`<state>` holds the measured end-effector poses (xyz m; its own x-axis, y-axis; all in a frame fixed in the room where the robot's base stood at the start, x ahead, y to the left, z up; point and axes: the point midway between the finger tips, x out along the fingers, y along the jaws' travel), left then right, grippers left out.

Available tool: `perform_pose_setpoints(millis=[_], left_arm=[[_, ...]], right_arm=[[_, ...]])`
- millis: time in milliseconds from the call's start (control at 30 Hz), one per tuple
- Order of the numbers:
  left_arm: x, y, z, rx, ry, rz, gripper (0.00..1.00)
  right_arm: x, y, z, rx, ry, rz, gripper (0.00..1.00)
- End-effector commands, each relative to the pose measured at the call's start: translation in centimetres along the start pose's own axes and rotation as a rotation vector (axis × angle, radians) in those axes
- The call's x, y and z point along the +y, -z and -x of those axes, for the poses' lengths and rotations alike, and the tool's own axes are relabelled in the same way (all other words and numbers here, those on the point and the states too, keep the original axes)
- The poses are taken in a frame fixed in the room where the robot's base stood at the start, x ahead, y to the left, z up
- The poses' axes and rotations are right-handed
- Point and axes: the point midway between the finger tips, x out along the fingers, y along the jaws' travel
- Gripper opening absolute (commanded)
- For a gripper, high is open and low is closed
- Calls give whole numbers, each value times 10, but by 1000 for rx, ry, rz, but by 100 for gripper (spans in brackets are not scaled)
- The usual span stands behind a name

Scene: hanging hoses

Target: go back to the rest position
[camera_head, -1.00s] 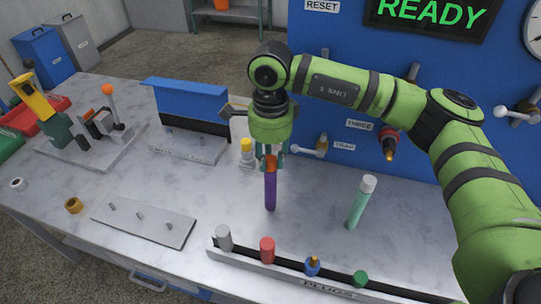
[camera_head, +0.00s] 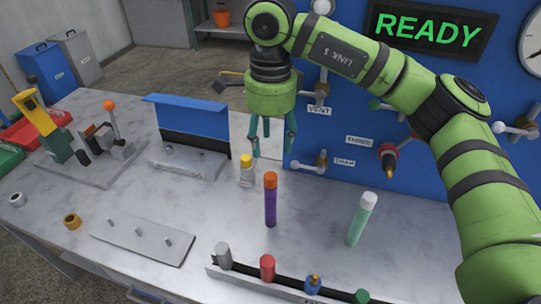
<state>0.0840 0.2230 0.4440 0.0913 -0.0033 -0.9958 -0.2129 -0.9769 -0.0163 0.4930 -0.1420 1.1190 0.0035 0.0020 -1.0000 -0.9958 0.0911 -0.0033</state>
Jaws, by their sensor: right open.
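My right gripper (camera_head: 269,147) is open and empty, with its fingers pointing down. It hangs above and behind the purple tube with the orange cap (camera_head: 270,205), apart from it. That tube stands upright on the marble table. My green right arm comes in from the right side of the view. My left gripper does not show.
A mint tube with a white cap (camera_head: 359,222) leans slightly at the right. A small yellow-capped bottle (camera_head: 246,172) stands behind the purple tube. A plug rack (camera_head: 240,277) runs along the front. A blue panel (camera_head: 330,60) with valves closes the back right.

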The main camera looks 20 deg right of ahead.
Motion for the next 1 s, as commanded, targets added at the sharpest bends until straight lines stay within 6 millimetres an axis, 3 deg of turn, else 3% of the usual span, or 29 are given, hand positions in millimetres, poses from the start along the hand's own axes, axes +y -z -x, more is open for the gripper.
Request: perform_pose_setpoints(millis=[200,667,767,1000], left_arm=[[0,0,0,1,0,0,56],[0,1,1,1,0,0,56],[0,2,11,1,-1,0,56],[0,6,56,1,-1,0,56]], right_arm=[[0,0,17,0,0,0,55],[0,0,19,1,-1,0,55],[0,0,28,0,0,0,55],[0,0,74,1,0,0,55]])
